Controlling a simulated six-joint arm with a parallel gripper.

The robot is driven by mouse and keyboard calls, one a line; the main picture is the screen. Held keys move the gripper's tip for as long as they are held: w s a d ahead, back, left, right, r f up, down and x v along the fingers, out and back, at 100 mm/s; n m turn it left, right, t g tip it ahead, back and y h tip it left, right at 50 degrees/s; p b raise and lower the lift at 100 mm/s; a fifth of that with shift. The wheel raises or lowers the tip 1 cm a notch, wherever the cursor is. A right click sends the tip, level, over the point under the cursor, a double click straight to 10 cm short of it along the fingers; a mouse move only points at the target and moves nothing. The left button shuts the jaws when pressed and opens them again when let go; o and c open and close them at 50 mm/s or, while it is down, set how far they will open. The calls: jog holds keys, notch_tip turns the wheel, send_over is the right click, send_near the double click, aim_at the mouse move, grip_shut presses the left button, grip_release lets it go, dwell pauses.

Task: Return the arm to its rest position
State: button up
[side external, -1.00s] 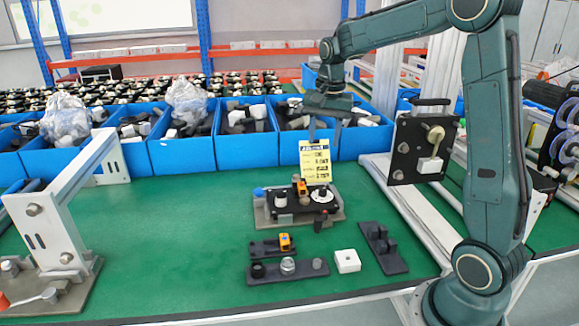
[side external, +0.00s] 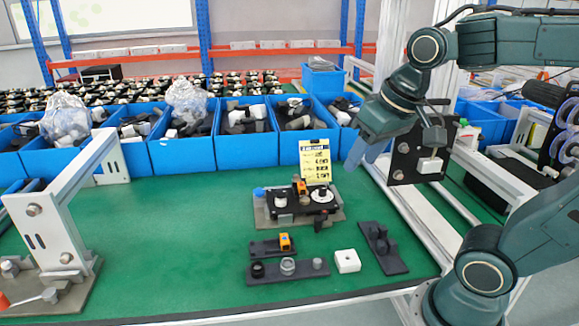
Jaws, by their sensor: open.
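My gripper (side external: 368,155) hangs in the air right of the yellow label card, above the aluminium rail at the table's right side. It points down and to the left. Its jaws are open, and I see nothing between them. My arm folds back to the right, with the elbow out past the right edge of the view. The black fixture plate (side external: 408,150) with a white block stands just behind and to the right of the gripper and is partly covered by it.
A coder assembly (side external: 300,203) sits on a grey base in front of the yellow card (side external: 315,160). Dark part holders (side external: 290,270) and a white block (side external: 347,261) lie nearer the front. Blue bins (side external: 190,148) line the back. The green table (side external: 160,240) is clear at left centre.

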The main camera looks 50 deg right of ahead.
jog(key=s+a+f+n+t, duration=0.1)
jog(key=s+a+f+n, duration=0.1)
jog(key=s, duration=0.3)
jog(key=shift+s+a+n, duration=0.15)
jog(key=shift+n, duration=0.45)
dwell(0.6)
